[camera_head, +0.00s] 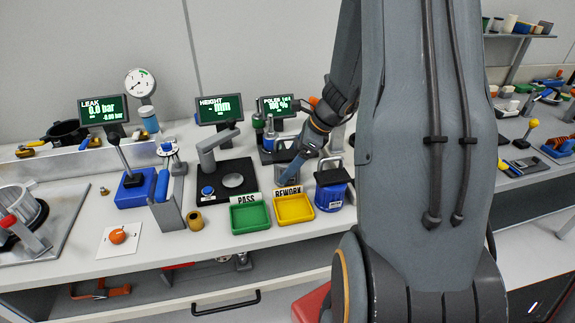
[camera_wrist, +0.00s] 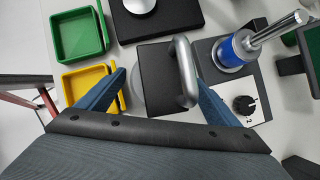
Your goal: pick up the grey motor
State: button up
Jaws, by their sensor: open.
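My gripper (camera_head: 291,174) reaches down just behind the yellow tray in the head view. In the wrist view, my gripper (camera_wrist: 160,78) is open, its two blue fingers apart. Between and beyond them are a black block (camera_wrist: 145,62) and a grey arched bar (camera_wrist: 184,72). A light-grey rounded surface (camera_wrist: 137,96) shows beside the left finger, mostly hidden. I cannot tell whether it is the grey motor, and no motor is clearly recognisable. A grey part (camera_head: 281,172) shows beside my fingers in the head view, partly covered by them.
The yellow tray (camera_head: 294,219) and green tray (camera_head: 248,228) look empty. A blue-collared metal post (camera_wrist: 230,50) and a knob panel (camera_wrist: 255,88) are close by my right finger.

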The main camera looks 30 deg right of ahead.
jog(key=shift+x, duration=0.9)
jog(key=c, duration=1.7)
jog(key=shift+w, duration=0.1)
jog(key=shift+c, duration=1.2)
jog(key=shift+r, duration=0.15)
